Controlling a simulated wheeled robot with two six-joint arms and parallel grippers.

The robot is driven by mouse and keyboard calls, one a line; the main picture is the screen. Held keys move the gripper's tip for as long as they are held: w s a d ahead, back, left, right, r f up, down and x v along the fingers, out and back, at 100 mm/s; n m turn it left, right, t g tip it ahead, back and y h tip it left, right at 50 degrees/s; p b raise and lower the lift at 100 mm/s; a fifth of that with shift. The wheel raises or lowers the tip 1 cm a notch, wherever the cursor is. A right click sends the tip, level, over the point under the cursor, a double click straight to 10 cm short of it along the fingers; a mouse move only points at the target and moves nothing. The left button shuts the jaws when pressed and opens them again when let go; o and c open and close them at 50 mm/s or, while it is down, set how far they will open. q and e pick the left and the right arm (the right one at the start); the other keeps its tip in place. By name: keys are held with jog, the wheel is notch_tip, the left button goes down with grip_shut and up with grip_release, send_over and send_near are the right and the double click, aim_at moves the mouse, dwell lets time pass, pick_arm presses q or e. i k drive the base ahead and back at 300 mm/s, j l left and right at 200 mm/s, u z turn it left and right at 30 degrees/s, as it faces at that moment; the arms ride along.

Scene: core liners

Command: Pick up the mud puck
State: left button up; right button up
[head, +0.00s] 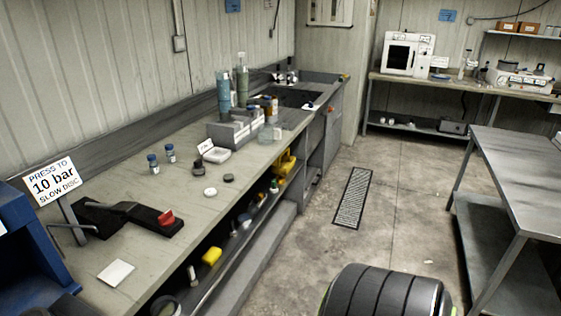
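Two small discs lie on the near part of the long bench (150,233). One is a dark grey puck (228,178) and the other is a pale grey disc (210,192), just nearer and to the left of it. The dark one looks most like the mud puck, but at this size I cannot be sure. Both lie flat and apart from each other, with nothing on them.
Blue-capped jars (153,163), a grey block rack (232,130) and a white labelled box (214,153) stand farther back. A metal table (520,180) is at right.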

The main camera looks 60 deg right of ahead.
aim_at(229, 177)
jog(key=z, duration=1.55)
jog(key=u, duration=1.35)
jog(key=i+l+u, duration=0.15)
jog(key=l, duration=0.65)
jog(key=l+u, duration=0.15)
jog(key=l, duration=0.65)
jog(key=i, duration=0.05)
